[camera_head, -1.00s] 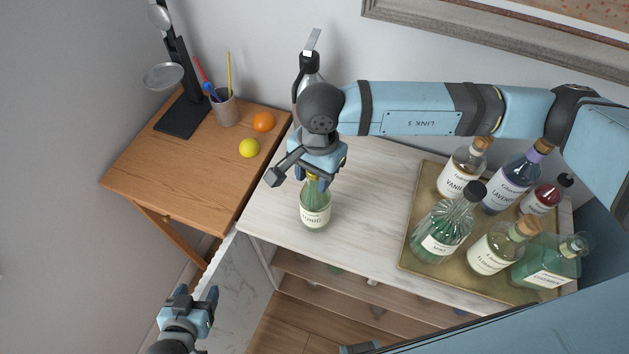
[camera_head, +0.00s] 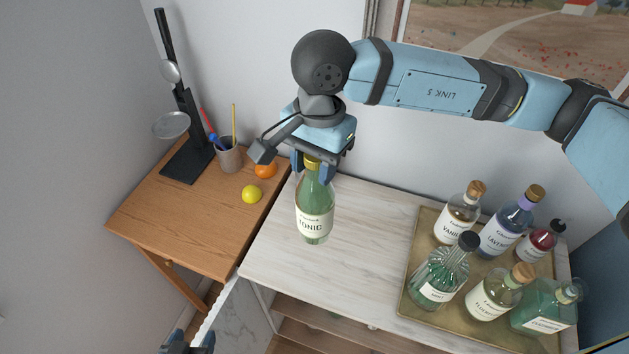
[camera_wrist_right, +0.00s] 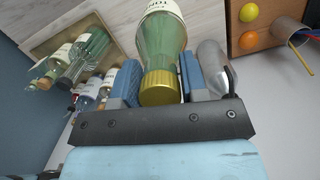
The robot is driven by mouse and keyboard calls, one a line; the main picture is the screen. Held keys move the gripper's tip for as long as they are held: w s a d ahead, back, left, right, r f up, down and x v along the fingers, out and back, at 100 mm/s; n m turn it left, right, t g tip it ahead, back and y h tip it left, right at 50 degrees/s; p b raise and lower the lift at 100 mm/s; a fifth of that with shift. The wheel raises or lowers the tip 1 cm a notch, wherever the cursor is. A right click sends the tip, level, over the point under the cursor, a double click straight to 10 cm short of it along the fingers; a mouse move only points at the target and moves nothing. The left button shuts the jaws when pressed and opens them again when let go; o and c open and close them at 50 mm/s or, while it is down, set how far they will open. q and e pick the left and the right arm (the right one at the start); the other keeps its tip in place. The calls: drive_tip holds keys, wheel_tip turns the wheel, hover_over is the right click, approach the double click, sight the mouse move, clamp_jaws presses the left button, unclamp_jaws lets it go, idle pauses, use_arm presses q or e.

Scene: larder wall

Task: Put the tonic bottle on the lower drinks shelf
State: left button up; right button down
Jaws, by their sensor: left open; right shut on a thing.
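The green tonic bottle (camera_head: 315,208) with a yellow cap and white label hangs upright above the pale counter in the head view. My right gripper (camera_head: 314,168) is shut on its neck from above. In the right wrist view the bottle (camera_wrist_right: 160,45) sits between the two blue fingers, cap towards the palm. My left gripper (camera_head: 190,346) is open and empty at the bottom edge, mostly cut off. The drinks shelves (camera_head: 305,335) under the counter show only in part, and their contents are mostly hidden.
A brass tray (camera_head: 408,290) with several bottles stands on the counter's right. A wooden side table (camera_head: 190,235) at left holds a lemon, an orange, a pen cup and a black stand. A silver vessel (camera_wrist_right: 211,65) is close beside the right fingers in the wrist view.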

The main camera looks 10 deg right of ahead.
drive_tip(key=shift+r, duration=0.75)
drive_tip(key=shift+w+d+f, duration=0.2)
drive_tip(key=shift+d+f, duration=0.15)
use_arm(q)
drive_tip(key=shift+s, duration=0.1)
use_arm(e)
drive_tip(key=w+d+f+n+h, duration=0.1)
drive_tip(key=w+d+f+n, duration=0.2)
drive_tip(key=d+f+n, duration=0.6)
drive_tip(key=d+f, duration=0.3)
drive_tip(key=d, duration=0.2)
drive_tip(key=shift+w+d, duration=0.2)
drive_tip(key=shift+d, duration=0.1)
use_arm(q)
drive_tip(key=shift+a, duration=0.1)
use_arm(e)
drive_tip(key=shift+f, duration=0.1)
use_arm(q)
drive_tip(key=shift+a, duration=0.1)
